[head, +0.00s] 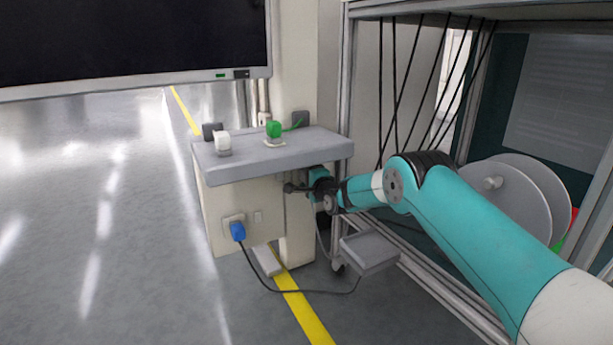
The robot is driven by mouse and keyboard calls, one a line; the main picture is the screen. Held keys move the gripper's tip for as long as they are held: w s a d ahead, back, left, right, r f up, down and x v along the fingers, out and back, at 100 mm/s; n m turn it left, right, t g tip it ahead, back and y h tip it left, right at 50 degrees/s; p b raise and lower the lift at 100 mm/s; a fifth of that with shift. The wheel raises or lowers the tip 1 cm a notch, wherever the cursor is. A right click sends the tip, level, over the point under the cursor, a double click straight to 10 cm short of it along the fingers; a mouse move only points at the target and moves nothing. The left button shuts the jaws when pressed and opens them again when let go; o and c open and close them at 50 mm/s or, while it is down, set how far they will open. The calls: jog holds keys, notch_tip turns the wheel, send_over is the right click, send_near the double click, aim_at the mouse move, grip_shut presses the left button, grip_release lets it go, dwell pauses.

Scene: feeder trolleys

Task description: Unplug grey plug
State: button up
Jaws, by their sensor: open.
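My gripper (292,187) is at the right side of the cream cabinet (228,205), just under the overhang of its grey top. Its fingers point left; they are small and dark here, and I see nothing held in them. No plug shows clearly as grey. A whitish plug (222,142) stands on the left of the grey top (270,157). A green plug (273,130) stands on a pale base further right. A blue plug (238,231) sits in a socket on the cabinet's front. The side by my gripper is partly hidden by my wrist.
Two dark grey boxes (300,119) are at the back of the top. A black cable runs from the blue plug across the floor to a small grey tray (369,252). A metal frame with black cords and a reel (510,195) stands right. The floor at left is clear.

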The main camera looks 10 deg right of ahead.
dwell(0.3)
jog(key=c, duration=1.2)
jog(key=shift+p+v, duration=2.65)
jog(key=shift+v, duration=0.35)
